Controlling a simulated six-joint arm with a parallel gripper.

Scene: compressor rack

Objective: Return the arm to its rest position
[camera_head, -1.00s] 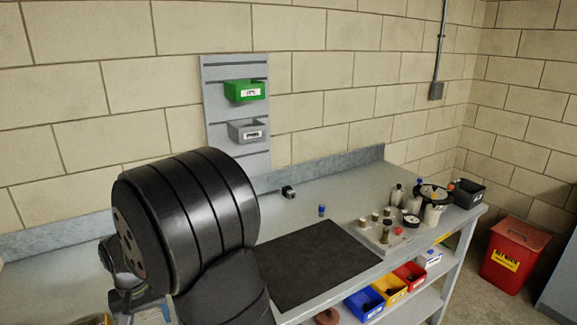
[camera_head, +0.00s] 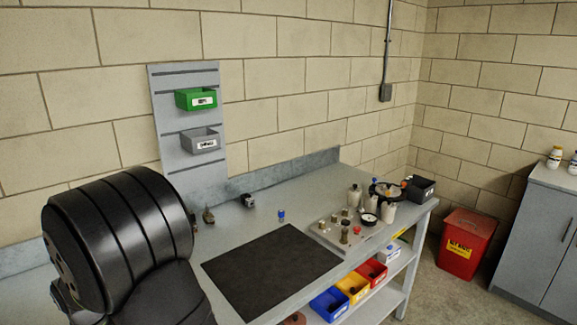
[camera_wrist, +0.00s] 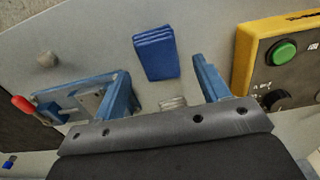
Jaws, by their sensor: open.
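My gripper (camera_wrist: 160,68) is open in the wrist view, with its two blue fingers apart and nothing held between them. A blue block (camera_wrist: 155,52) lies on the grey bench surface just beyond the fingertips. In the head view my black arm fills the lower left, and my gripper cannot be made out there.
In the wrist view, a yellow box (camera_wrist: 270,52) with a green button is at right, and a red-handled fixture (camera_wrist: 70,100) is at left. The head view shows a dark mat (camera_head: 270,268), a metal fixture plate (camera_head: 345,238), wall bins (camera_head: 196,99) and a red waste bin (camera_head: 466,245).

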